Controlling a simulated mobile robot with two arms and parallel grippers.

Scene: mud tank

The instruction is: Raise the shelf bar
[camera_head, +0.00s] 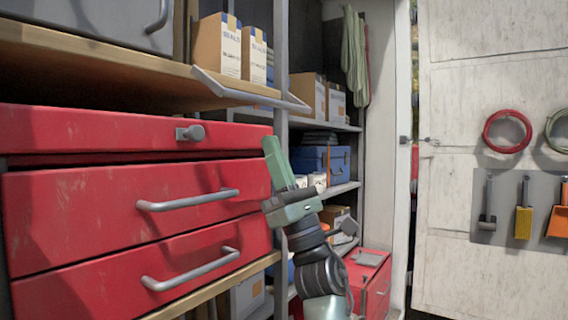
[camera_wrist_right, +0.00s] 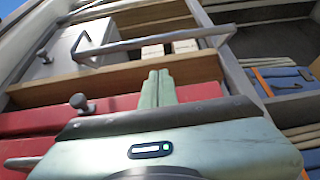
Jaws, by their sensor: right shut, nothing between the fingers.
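The shelf bar (camera_head: 262,98) is a grey metal rail with bent ends. It sits along the front edge of the upper wooden shelf (camera_head: 110,62), above the red drawers. In the right wrist view the bar (camera_wrist_right: 150,43) crosses the upper middle. My right gripper (camera_head: 271,146), pale green, is shut and empty, pointing upward by the right end of the red drawer unit. Its fingertips lie below the bar and apart from it. In the right wrist view the closed fingers (camera_wrist_right: 157,78) stand before the wooden shelf edge. My left gripper is not in view.
Cardboard boxes (camera_head: 219,46) stand on the upper shelf behind the bar. The red drawers (camera_head: 120,210) with protruding handles are at left. A grey post (camera_head: 281,60) and shelves with a blue case (camera_head: 322,160) lie behind my gripper. A white door (camera_head: 480,270) with hanging tools is at right.

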